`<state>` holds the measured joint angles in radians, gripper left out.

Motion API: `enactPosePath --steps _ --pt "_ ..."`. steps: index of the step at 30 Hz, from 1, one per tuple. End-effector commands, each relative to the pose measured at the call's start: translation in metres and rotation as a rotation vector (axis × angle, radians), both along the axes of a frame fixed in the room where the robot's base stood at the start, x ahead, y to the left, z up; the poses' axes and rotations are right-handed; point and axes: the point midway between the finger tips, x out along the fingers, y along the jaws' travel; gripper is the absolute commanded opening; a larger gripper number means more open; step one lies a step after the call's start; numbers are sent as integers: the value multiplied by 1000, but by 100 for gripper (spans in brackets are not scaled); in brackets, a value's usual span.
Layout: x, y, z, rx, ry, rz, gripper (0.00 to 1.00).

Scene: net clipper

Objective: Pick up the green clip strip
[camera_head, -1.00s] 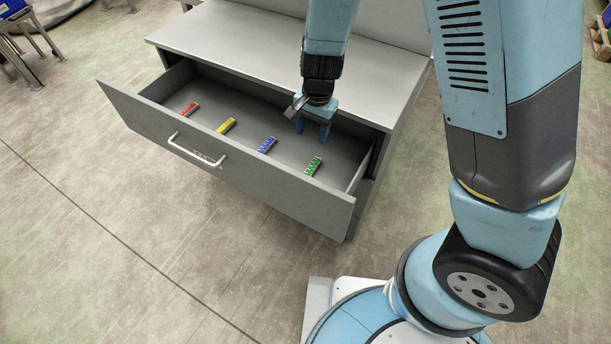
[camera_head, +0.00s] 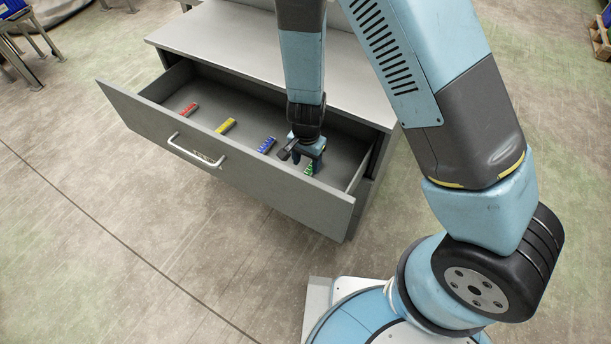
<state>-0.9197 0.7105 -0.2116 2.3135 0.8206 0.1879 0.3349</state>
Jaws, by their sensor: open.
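The green clip strip (camera_head: 309,169) lies on the floor of the open grey drawer (camera_head: 235,152), at its right end. It is partly hidden behind my gripper. My gripper (camera_head: 306,168) points down into the drawer with its light blue fingers open. The fingers are over or around the green strip; I cannot tell whether they touch it.
A blue strip (camera_head: 267,145), a yellow strip (camera_head: 226,126) and a red strip (camera_head: 189,109) lie in a row to the left in the drawer. The drawer's front panel (camera_head: 240,180) with its handle (camera_head: 190,153) and its side walls surround the gripper. The cabinet top (camera_head: 230,40) is clear.

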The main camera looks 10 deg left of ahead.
Motion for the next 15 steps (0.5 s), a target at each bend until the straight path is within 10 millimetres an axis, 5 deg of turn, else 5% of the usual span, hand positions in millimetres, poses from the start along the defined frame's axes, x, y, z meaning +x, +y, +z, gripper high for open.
enactPosePath --steps 15 --pt "1 1 -45 -1 1 -2 56"
